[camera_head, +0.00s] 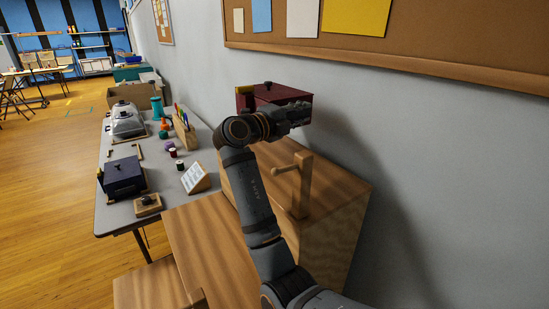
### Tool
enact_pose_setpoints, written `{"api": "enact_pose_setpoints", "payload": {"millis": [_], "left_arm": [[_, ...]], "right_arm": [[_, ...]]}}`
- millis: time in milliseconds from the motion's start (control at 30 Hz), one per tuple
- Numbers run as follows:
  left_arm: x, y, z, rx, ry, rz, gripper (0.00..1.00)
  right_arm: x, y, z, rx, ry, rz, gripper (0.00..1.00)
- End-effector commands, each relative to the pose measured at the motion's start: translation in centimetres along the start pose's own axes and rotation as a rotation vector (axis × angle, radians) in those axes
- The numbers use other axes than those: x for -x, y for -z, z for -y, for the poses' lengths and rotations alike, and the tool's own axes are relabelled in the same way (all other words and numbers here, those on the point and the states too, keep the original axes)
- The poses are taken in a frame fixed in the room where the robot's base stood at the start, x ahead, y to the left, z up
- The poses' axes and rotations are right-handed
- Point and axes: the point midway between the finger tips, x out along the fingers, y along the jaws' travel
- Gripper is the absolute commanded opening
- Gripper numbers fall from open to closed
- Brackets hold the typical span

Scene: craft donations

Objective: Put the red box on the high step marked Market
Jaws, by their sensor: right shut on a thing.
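The red box (280,92) has a dark knob on its lid and a yellow part at its left end. My right gripper (297,112) is shut on the red box at its near side and holds it up near the wall. The box appears above the far part of the high wooden step (335,187), apart from it. A wooden peg stand (304,185) rises from this step. I cannot see a Market label. My wrist and arm hide part of the box and step. My left gripper is not in view.
Lower wooden steps (205,240) descend to the left. A grey table (115,215) beyond holds a dark blue box (124,177), a small sign (196,178), spools and a clear-lidded container (128,121). A corkboard (450,50) hangs on the right wall.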

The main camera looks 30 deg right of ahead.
Motion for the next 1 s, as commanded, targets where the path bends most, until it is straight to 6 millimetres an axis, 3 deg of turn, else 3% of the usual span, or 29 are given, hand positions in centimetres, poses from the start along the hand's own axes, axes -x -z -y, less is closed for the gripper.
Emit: {"api": "enact_pose_setpoints", "payload": {"millis": [100, 267, 533, 767, 1000], "left_arm": [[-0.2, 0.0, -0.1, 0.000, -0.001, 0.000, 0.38], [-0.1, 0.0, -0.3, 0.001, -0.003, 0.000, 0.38], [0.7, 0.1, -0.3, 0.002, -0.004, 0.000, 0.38], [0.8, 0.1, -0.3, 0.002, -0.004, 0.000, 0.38], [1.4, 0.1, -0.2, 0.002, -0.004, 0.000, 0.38]], "right_arm": [[-0.5, 1.4, 0.1, -0.008, 0.012, 0.004, 0.00], [-0.6, 1.7, 0.1, -0.008, 0.014, 0.007, 0.00], [-0.6, 2.0, -4.8, -0.004, 0.013, 0.007, 0.00], [-0.7, 2.0, -6.3, -0.008, 0.014, 0.006, 0.00], [-0.7, 2.3, -9.6, -0.006, 0.014, 0.007, 0.00]]}}
